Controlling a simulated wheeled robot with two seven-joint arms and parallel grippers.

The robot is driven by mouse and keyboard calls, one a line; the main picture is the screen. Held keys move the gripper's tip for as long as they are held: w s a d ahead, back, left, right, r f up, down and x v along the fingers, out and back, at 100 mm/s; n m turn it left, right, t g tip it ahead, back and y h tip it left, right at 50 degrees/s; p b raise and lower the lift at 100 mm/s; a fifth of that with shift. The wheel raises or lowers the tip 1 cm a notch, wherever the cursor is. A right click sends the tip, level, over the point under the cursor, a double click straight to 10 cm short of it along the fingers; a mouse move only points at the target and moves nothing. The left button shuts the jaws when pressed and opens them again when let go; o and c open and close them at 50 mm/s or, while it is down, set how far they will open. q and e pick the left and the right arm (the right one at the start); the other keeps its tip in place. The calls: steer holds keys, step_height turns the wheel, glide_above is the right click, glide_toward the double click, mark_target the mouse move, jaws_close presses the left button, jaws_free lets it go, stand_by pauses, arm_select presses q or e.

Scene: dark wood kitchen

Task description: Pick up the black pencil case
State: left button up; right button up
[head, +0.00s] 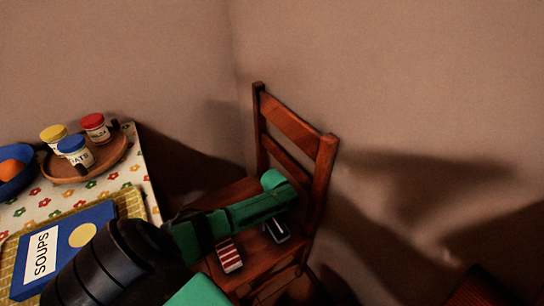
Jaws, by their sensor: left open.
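A small dark case with a pale edge (277,231), which looks like the black pencil case, lies on the seat of the wooden chair, near its back right side. My left gripper (281,192) reaches in from the lower left over the seat, just above and behind the case in the picture. It is open and nothing shows held in it. The green arm hides part of the seat and may cover part of the case. My right gripper is not in view.
A red and white striped item (229,256) lies on the seat, left of the case. The chair backrest (293,128) rises close behind my gripper. At left, a table carries a blue SOUPS book (72,238), a wooden tray (112,157) with jars, and a blue bowl (12,185).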

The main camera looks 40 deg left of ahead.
arm_select(q)
steer(key=shift+r, duration=0.1)
steer(key=c, duration=1.5)
steer(key=shift+r, duration=0.1)
